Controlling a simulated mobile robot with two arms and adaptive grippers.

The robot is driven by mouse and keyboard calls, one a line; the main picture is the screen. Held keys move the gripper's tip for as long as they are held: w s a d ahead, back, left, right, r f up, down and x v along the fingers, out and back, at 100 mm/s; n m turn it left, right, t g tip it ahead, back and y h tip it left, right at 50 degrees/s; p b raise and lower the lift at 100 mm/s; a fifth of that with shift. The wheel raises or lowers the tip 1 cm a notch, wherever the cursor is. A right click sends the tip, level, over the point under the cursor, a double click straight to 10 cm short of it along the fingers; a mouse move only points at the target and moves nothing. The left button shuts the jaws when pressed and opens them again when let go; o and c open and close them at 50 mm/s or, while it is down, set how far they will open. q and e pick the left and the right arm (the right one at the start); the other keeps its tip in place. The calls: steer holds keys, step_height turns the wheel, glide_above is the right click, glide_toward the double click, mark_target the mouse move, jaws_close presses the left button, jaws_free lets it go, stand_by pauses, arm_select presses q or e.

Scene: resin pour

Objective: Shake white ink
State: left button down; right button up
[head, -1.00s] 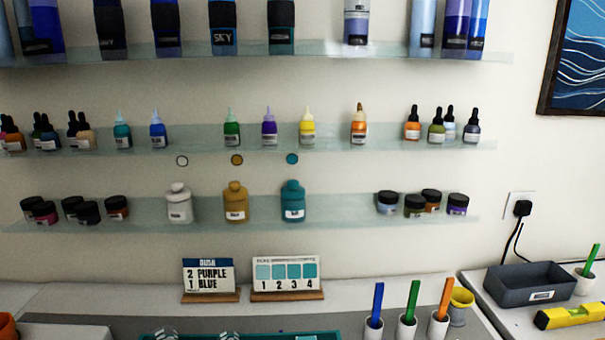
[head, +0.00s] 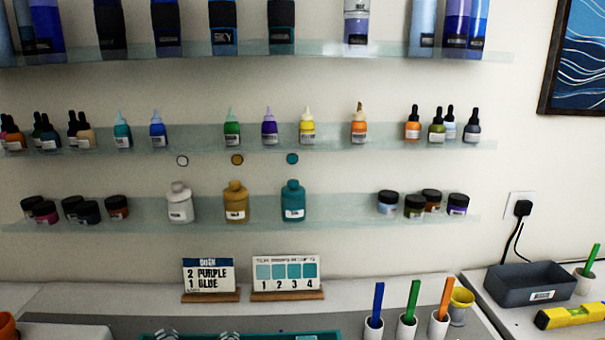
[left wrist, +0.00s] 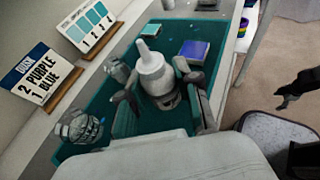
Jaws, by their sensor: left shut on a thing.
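In the left wrist view a white bottle with a pointed nozzle cap (left wrist: 154,76), which looks like the white ink, stands between the fingers of my left gripper (left wrist: 157,98). The gripper is shut on it, nozzle up, over the teal tray (left wrist: 200,30). I cannot tell whether its base touches the tray. The head view shows neither this bottle nor the left gripper. A dark shape (left wrist: 298,88) at the right edge of the left wrist view may be my right gripper; its jaws are unclear.
Clear cups (left wrist: 80,127) stand near the bottle, and a blue-purple box (left wrist: 192,52) lies in the tray. A colour-recipe card (head: 209,275) and a numbered swatch card (head: 288,271) stand behind. Shelves hold bottles and jars. Coloured sticks stand in white cups (head: 374,328).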

arm_select(q)
step_height(320, 180, up, 6)
steer(key=shift+r, duration=0.1)
step_height(320, 180, down, 8)
steer(key=shift+r, duration=0.45)
